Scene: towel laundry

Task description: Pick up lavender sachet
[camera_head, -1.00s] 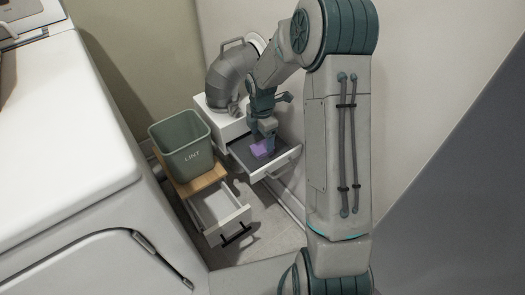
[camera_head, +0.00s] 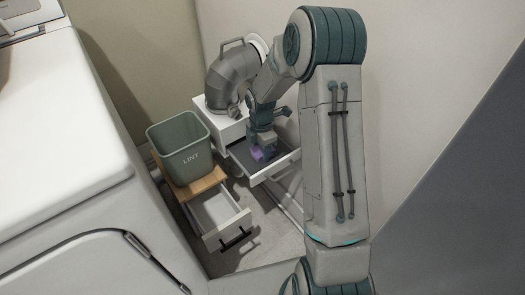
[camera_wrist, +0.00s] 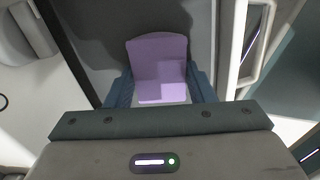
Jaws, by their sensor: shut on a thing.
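The lavender sachet (camera_head: 257,153) is a small purple block inside the open upper drawer (camera_head: 283,171) of the white cabinet. In the wrist view the sachet (camera_wrist: 160,62) sits between the two blue fingers of my gripper (camera_wrist: 162,92). My gripper (camera_head: 264,148) reaches down into the drawer and is shut on the sachet. The grey drawer floor lies below it. I cannot tell whether the sachet touches the floor.
A green bin marked LINT (camera_head: 182,152) stands on a wooden-topped unit with an open, empty-looking drawer (camera_head: 228,226). A white appliance (camera_head: 60,170) fills the left. Walls close off the back and right.

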